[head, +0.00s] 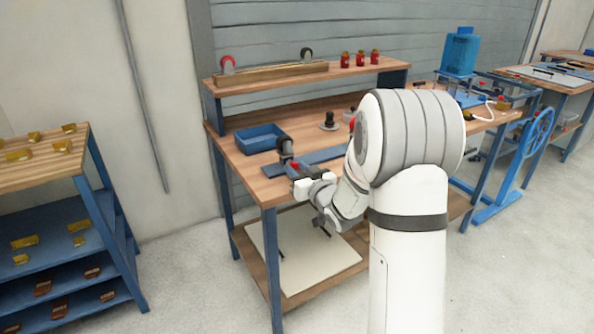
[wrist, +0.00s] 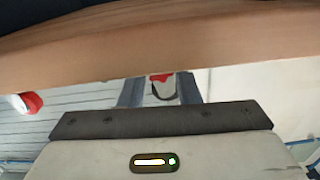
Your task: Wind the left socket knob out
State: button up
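In the head view a dark cylindrical head on a grey post (head: 285,147) stands at the left front of the bench. A small red part (head: 295,165) shows low beside it, close to my gripper (head: 304,178); I cannot tell for sure that it is the left socket knob. In the wrist view my gripper (wrist: 160,88) has its fingers apart. A red piece (wrist: 161,77) with a dark curved part below it shows between them, with gaps at both sides. Whether a finger touches it I cannot tell. My arm hides part of the bench behind it.
The wooden bench top (head: 245,170) lies close to my gripper, and a wooden edge (wrist: 200,45) crosses the wrist view. A blue tray (head: 260,138) and a blue rail (head: 325,155) are on the bench. A raised shelf (head: 300,78) runs behind.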

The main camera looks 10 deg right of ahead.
jog(key=c, duration=0.6)
jog(key=shift+o, duration=0.2)
jog(key=shift+f+n+b, duration=0.3)
jog(key=shift+n+b, duration=0.3)
jog(key=shift+b, duration=0.65)
jog(key=shift+n+b, duration=0.7)
jog(key=shift+b, duration=0.1)
jog(key=shift+r+n, duration=0.2)
jog(key=shift+n, duration=0.1)
jog(key=o, duration=1)
jog(key=shift+r, duration=0.1)
